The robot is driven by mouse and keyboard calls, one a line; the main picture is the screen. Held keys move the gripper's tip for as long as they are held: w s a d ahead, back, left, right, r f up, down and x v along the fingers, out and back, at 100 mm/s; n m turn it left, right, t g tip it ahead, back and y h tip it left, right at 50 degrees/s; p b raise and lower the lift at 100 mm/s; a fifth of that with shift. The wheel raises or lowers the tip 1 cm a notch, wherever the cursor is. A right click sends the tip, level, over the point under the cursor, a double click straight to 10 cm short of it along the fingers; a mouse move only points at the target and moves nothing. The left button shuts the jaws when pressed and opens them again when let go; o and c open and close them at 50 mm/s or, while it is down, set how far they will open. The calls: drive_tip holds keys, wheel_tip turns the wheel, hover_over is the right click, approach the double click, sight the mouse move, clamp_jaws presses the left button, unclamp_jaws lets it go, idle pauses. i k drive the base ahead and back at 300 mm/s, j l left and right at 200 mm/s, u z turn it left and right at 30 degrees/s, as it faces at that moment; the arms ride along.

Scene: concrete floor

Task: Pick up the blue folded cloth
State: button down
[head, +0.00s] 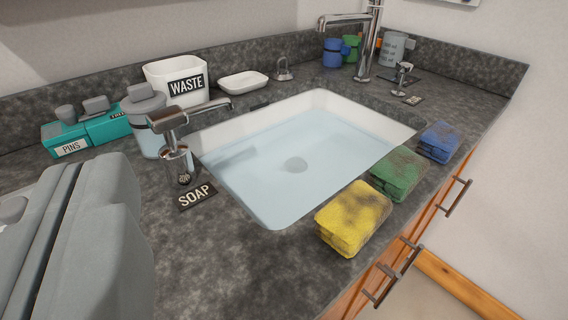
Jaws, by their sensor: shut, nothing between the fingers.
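The blue folded cloth (440,142) lies on the counter at the right, between the sink and the counter's front edge. It has dark smudges on it and is the farthest of three similar cloths in a row. My gripper (72,200) shows large and grey at the lower left, with its two halves shut together and nothing held. It is far from the blue cloth, on the other side of the sink. Part of my gripper is cut off by the picture's edge.
A green cloth (397,174) and a yellow cloth (353,217) lie beside the sink (222,187), which holds water. A soap tap (178,150), a waste tub (178,82), teal boxes (70,138) and a tall tap (370,45) stand around it. Drawer handles (457,195) stick out in front.

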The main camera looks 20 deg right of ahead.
sight(439, 142)
drive_tip(key=z, duration=1.35)
